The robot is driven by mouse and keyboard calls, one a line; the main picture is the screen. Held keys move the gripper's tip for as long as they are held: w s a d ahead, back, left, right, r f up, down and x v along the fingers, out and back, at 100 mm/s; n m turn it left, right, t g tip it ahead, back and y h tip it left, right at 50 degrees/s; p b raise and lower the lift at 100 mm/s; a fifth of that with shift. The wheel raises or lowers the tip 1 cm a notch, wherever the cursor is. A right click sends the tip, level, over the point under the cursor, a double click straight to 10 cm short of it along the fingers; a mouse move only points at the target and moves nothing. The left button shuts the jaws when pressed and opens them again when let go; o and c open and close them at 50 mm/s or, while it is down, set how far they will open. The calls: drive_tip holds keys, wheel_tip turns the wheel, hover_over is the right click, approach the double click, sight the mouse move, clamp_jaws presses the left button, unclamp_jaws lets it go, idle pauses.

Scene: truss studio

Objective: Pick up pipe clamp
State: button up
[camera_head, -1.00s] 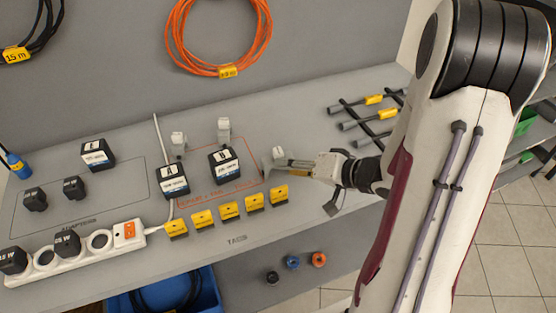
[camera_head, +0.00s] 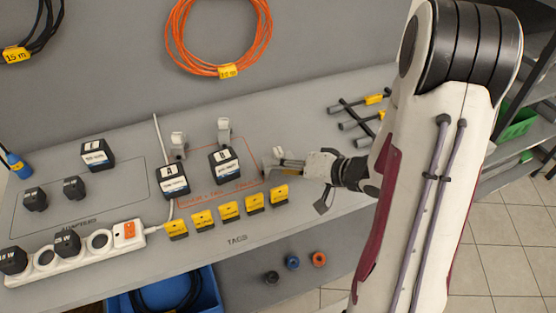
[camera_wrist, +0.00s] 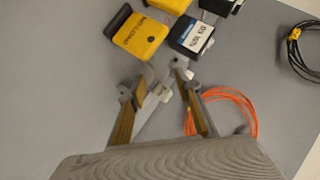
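My gripper (camera_head: 284,162) is at the right end of the red-outlined area on the grey bench, pointing left. A small whitish-grey piece (camera_head: 277,152), likely a pipe clamp, shows at its tip, partly hidden. In the wrist view my gripper (camera_wrist: 162,82) has its two tan-padded fingers spread apart. A whitish-grey piece (camera_wrist: 155,106) lies between them, with no clear grip on it. Two similar whitish clamp-like pieces stand farther back, one behind block A (camera_head: 178,140) and one behind block B (camera_head: 224,129).
Block A (camera_head: 173,180) and block B (camera_head: 223,163) stand left of my gripper. A row of yellow tags (camera_head: 230,210) lines the front. Black-grey rods with yellow labels (camera_head: 350,125) lie behind right. A power strip (camera_head: 85,252) is at front left.

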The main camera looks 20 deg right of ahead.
drive_tip(key=shift+x, duration=2.6)
drive_tip(key=shift+f, duration=0.1)
clamp_jaws()
